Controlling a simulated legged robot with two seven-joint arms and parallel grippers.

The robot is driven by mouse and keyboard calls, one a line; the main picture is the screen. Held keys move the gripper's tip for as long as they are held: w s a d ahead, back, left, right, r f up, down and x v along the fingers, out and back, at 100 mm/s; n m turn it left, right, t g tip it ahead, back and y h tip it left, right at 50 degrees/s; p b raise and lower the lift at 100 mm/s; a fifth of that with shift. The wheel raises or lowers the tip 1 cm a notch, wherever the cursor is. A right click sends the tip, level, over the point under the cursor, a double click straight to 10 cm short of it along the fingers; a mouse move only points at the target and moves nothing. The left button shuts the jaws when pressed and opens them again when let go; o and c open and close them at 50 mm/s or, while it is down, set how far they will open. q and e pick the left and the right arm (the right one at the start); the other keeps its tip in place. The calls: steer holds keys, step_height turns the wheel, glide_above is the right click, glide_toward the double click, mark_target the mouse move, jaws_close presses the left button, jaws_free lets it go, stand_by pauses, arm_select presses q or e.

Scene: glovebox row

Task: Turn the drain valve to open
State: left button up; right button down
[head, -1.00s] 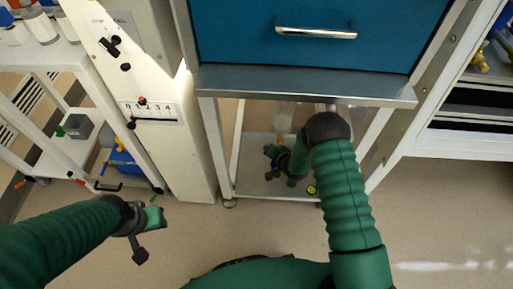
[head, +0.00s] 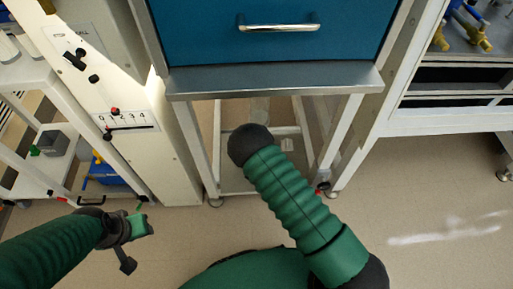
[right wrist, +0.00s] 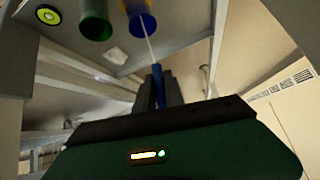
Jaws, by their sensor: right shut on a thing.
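In the right wrist view, my right gripper (right wrist: 160,92) has its dark fingers shut on a blue handle (right wrist: 157,73). A thin pale rod runs from this handle to a round blue part (right wrist: 141,22). A green cylindrical part (right wrist: 95,20) is beside the blue one. I cannot read any valve marking. In the head view, my right forearm reaches under the steel ledge and hides the right gripper and the handle. My left gripper (head: 133,235) is low at the left, away from the cabinet; its jaw opening is unclear.
The blue drawer front (head: 265,35) and steel ledge (head: 275,80) stand above the framed opening. A white panel with a number scale (head: 125,122) stands at the left. A shelf rack (head: 455,120) is at the right. The floor in front is clear.

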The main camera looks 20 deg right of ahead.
steer(key=shift+f, duration=0.1)
steer(key=c, duration=1.4)
jaws_free()
steer(key=shift+c, duration=0.2)
steer(key=p+v, duration=0.6)
steer(key=v, duration=1)
steer(key=shift+s+a+r, duration=0.15)
steer(key=shift+a+r, duration=0.1)
